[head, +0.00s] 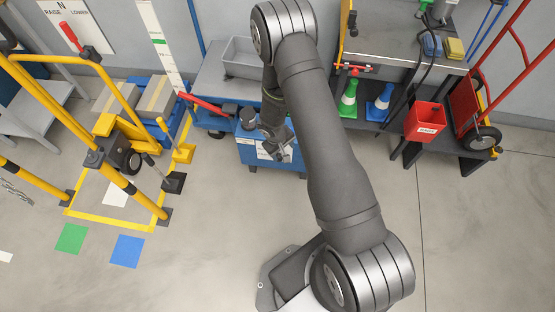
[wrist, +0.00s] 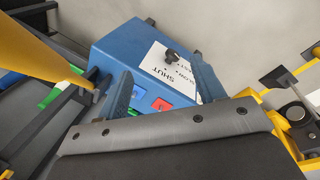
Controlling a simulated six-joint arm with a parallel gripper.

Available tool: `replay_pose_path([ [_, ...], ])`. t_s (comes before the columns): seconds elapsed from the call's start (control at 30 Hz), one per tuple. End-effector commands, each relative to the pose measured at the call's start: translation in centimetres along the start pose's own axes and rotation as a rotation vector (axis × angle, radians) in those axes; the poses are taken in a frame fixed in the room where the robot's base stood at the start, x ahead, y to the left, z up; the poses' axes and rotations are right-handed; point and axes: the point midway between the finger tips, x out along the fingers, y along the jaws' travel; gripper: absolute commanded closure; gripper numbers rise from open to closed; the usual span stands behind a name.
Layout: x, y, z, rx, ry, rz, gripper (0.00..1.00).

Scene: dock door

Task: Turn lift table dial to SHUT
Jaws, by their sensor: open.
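The lift table dial is a small black knob (wrist: 171,56) on a white label (wrist: 158,62) reading SHUT, SLOW and FAST, on top of a blue box (wrist: 118,42). I cannot tell which word the dial points to. My gripper (wrist: 161,66) is open, with one finger on each side of the label. The dial lies between the fingers in the picture, and I see no contact. In the head view the blue box (head: 250,155) stands in the middle under my gripper (head: 274,150), which hides much of its top.
A red patch (wrist: 161,104) and a blue patch (wrist: 137,91) show on the box's near part. A yellow post (wrist: 40,45) stands close at left. In the head view, yellow rails (head: 120,85) stand left, a grey workbench (head: 400,45) right. The floor in front is clear.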

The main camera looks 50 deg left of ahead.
Motion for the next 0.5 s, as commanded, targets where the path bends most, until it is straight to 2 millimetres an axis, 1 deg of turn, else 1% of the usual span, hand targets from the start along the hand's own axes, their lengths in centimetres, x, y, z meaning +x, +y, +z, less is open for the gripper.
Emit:
replay_pose_path([
  [0.03,1.3,-2.6,-0.2,0.041,0.034,-0.061,0.37],
  [0.1,2.5,-5.5,-0.9,0.115,0.097,-0.135,0.37],
  [0.2,4.1,-8.7,-1.8,0.231,0.19,-0.206,0.37],
  [0.3,5.5,-10.7,-2.6,0.354,0.288,-0.237,0.37],
  [0.33,5.9,-11.1,-2.7,0.391,0.318,-0.238,0.37],
  [0.43,7.3,-11.6,-2.9,0.516,0.416,-0.213,0.37],
  [0.5,8.1,-11.3,-2.6,0.596,0.483,-0.171,0.37],
])
